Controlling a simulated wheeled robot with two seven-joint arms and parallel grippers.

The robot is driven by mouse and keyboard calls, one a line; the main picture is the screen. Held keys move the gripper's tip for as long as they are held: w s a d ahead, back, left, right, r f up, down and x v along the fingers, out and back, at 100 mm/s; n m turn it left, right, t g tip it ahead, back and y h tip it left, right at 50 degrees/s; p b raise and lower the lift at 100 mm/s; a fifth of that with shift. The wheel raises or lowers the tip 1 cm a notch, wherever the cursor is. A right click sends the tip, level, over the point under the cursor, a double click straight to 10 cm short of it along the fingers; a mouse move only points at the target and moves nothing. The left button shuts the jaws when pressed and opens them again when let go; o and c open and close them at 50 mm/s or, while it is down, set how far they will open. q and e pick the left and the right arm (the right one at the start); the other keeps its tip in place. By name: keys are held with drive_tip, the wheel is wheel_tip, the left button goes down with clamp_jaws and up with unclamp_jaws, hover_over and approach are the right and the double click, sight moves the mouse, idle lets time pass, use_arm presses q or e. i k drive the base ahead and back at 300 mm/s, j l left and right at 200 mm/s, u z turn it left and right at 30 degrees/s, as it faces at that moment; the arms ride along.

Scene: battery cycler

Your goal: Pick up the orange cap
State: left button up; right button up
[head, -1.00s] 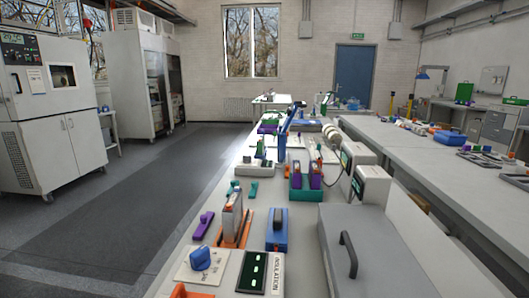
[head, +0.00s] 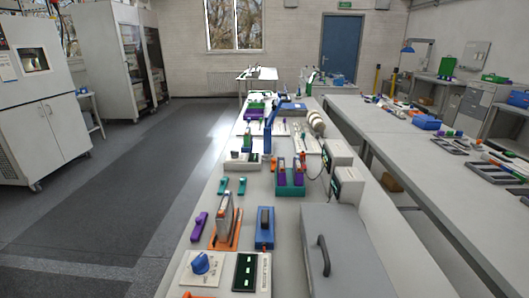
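Several small orange pieces show on the long bench, and I cannot tell which one is the orange cap. Small orange tops (head: 302,156) show at the green rack (head: 291,191) that holds purple cells. A grey cell (head: 224,215) with some orange near its top stands upright in an orange base (head: 235,240). Another orange piece (head: 192,295) is cut off at the bottom edge. Neither of my grippers is in view.
A grey box with a dark handle (head: 323,255) fills the bench's near right. A blue block (head: 264,230), a blue knob (head: 201,263) and a dark display panel (head: 245,271) stand to its left. A second bench (head: 420,175) runs along the right. The floor (head: 110,210) at left is clear.

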sight(247, 137)
drive_tip(key=k+j+u, duration=0.1)
drive_tip(key=u, duration=0.35)
drive_tip(key=j+u, duration=0.25)
drive_tip(key=u, duration=0.15)
drive_tip(key=k+j+u, duration=0.1)
drive_tip(key=u, duration=0.35)
drive_tip(key=j+u, duration=0.55)
drive_tip(key=u, duration=0.3)
drive_tip(key=i+j+u, duration=0.15)
drive_tip(key=i, duration=0.3)
drive_tip(key=i+j+u, duration=0.1)
drive_tip(key=i+j, duration=0.25)
drive_tip(key=i+l+z, duration=0.25)
drive_tip(key=z, duration=0.2)
drive_tip(key=i+z, duration=0.95)
drive_tip(key=i+j+z, duration=0.15)
drive_tip(key=z, duration=0.3)
drive_tip(key=i+l+z, duration=0.1)
drive_tip(key=i+z, duration=0.3)
drive_tip(key=i, duration=0.65)
drive_tip(key=i+j+z, duration=0.2)
drive_tip(key=i+z, duration=0.15)
drive_tip(key=i, duration=0.65)
